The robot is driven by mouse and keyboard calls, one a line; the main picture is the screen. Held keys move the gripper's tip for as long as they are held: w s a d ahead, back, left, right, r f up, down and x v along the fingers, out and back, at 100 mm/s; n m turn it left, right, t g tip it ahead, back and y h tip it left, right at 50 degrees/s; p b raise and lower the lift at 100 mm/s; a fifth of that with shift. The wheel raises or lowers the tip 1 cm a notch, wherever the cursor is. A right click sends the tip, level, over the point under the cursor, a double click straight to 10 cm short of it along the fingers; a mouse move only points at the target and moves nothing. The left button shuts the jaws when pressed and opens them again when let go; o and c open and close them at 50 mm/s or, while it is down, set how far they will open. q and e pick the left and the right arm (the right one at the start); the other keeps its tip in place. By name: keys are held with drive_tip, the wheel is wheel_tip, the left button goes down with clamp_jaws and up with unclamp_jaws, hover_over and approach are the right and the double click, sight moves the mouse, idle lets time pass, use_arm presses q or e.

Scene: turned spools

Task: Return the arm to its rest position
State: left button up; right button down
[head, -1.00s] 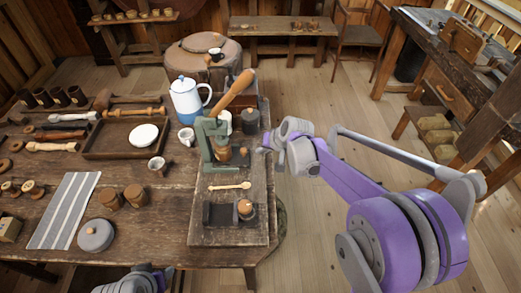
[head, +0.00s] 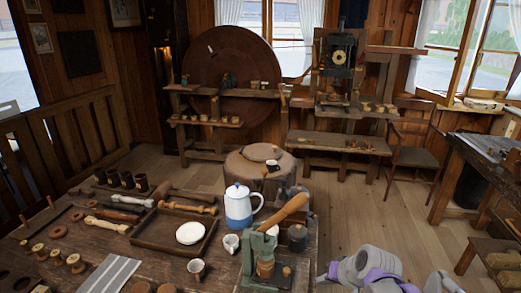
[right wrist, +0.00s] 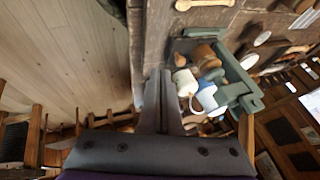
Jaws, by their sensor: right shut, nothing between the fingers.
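My right gripper (head: 328,273) is at the lower right of the head view, just off the right edge of the workbench. In the right wrist view its two fingers (right wrist: 161,78) are together with nothing between them. It is to the right of the green press (head: 262,262), apart from it in the head view. The press also shows in the right wrist view (right wrist: 238,78), beyond the fingers. My left gripper is outside the head view.
The workbench (head: 205,279) holds a blue-and-white pot (head: 238,207), a wooden tray (head: 152,241) with a white dish (head: 190,233), a striped cloth (head: 110,274) and several spools. A round stump (head: 247,177) stands behind it. Open floor (head: 355,215) lies right of the bench.

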drive_tip(key=s+a+f+n+h+p, duration=0.1)
drive_tip(key=s+f+n+h+p, duration=0.1)
drive_tip(key=s, duration=1.9)
drive_tip(key=shift+s+f+n+g+h+p, duration=0.3)
drive_tip(key=shift+s+f+n+h+p, duration=0.1)
drive_tip(key=shift+n, duration=0.1)
